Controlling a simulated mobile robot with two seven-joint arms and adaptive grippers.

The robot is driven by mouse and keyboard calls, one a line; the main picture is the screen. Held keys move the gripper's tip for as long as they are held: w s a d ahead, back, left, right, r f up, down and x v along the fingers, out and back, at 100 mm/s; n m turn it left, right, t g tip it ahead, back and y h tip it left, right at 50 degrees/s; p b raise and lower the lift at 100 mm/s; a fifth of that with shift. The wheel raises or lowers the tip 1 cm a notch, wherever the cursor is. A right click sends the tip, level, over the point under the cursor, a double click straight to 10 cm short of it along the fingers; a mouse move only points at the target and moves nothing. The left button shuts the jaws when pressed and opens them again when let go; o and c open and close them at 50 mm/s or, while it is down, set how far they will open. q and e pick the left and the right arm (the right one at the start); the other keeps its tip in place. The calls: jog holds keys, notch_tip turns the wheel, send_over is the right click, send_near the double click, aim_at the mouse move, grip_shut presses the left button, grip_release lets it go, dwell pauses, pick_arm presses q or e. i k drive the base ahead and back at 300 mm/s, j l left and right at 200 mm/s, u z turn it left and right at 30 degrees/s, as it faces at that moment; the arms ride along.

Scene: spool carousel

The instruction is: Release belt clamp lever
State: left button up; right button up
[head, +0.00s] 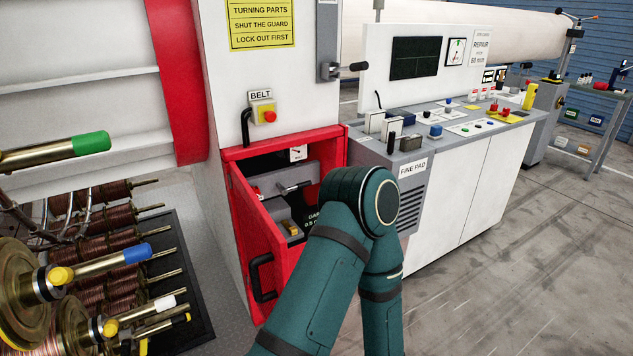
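A red belt cabinet (285,149) stands below a "BELT" label (261,95), with its red door (258,235) swung open toward me. Inside, a small metal lever with a dark end (293,187) sits on a grey block; it looks like the clamp lever and lies roughly level, tilted slightly. Its clamp state is too small to tell. One of my teal arms is bent in front of the cabinet's right side and hides part of the interior. Its lower links run out of the bottom of the view, so its gripper is not seen. My other gripper is not seen either.
The open door has a black handle (262,278). A red button on a yellow box (264,114) is above. Copper spools on spindles (85,235) crowd the left. A grey-white console (470,190) stands right of the cabinet. Floor at the lower right is clear.

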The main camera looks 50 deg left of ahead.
aim_at(298, 186)
jog(key=i, duration=1.15)
jog(key=i+u, duration=0.45)
jog(key=i+l+u, duration=0.4)
jog(key=i+j+u, duration=0.1)
jog(key=u, duration=1.7)
jog(key=i+l, duration=0.2)
jog(key=l, duration=0.15)
jog(key=i, duration=0.5)
jog(key=i+j, duration=0.2)
jog(key=j, duration=0.15)
